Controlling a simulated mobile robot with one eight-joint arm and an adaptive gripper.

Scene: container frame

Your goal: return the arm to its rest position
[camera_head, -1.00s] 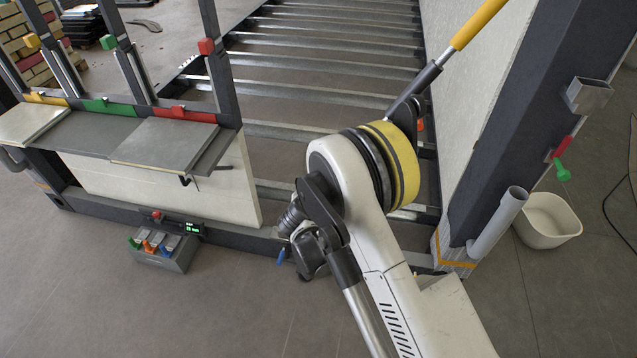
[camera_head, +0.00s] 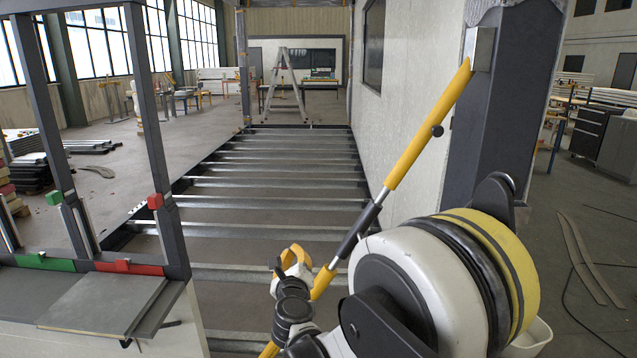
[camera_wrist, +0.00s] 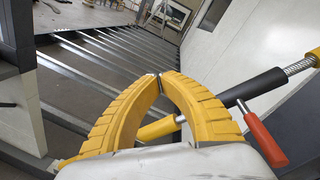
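My gripper (camera_head: 294,250) shows at the lower middle of the head view, with yellow fingers raised above a dark wrist. In the wrist view my gripper (camera_wrist: 158,76) has its two ribbed yellow fingers curved together, tips meeting, with nothing seen pinched at the tips. My white arm with a yellow and black joint fills the lower right of the head view. The arm's far links are partly hidden behind that joint.
A slanted yellow brace (camera_head: 425,130) runs close beside my gripper; it passes behind the fingers in the wrist view (camera_wrist: 157,129). A red lever (camera_wrist: 262,134) sits near it. Metal floor beams (camera_head: 280,170) lie beyond. A white wall panel (camera_head: 395,90) and dark post (camera_head: 480,150) stand right.

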